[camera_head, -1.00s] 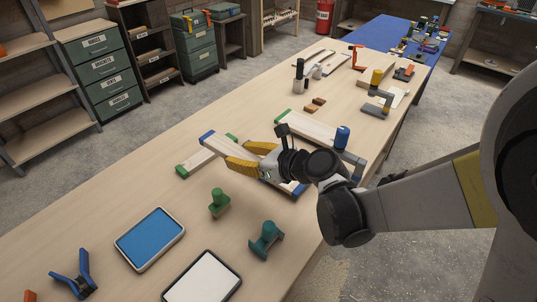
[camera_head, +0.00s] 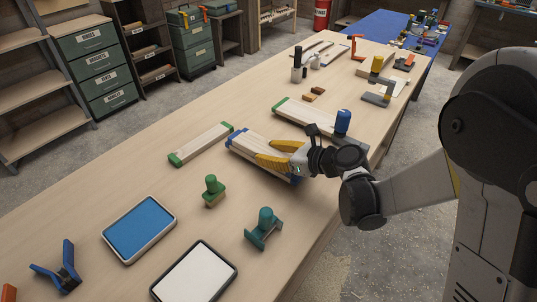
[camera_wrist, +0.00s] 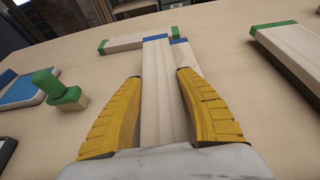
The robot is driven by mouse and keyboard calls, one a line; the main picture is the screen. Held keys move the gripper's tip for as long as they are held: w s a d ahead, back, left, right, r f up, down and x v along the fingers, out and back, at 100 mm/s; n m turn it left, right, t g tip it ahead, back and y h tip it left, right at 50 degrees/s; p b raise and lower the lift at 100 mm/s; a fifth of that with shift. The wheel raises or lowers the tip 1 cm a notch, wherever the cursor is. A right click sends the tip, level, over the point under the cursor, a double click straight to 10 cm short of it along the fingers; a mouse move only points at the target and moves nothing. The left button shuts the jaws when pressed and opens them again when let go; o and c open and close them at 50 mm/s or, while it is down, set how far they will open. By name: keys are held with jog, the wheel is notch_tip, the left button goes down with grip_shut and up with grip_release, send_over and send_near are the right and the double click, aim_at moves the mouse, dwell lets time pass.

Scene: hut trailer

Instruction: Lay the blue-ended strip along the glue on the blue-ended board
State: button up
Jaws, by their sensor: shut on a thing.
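My gripper (camera_head: 266,151) has its yellow fingers shut on the sides of the blue-ended strip (camera_head: 250,142). In the wrist view the strip (camera_wrist: 157,95) runs straight ahead between the fingers (camera_wrist: 158,76), its blue end far out. The blue-ended board (camera_head: 297,180) is under the strip and runs nearly the same way. In the wrist view the board (camera_wrist: 180,52) shows along the strip's right side, so the strip looks offset to the left. I cannot tell whether the strip touches the board. The glue is not visible.
A green-ended strip (camera_head: 201,144) lies just left of the board. A green-ended board (camera_head: 294,115) lies beyond it, near a blue-topped clamp (camera_head: 343,122). A green-handled stamp (camera_head: 211,190), a teal tool (camera_head: 264,228), a blue tray (camera_head: 140,228) and a white tray (camera_head: 196,274) stand nearer.

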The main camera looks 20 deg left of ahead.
jog(key=shift+f, duration=0.15)
jog(key=o, duration=1.2)
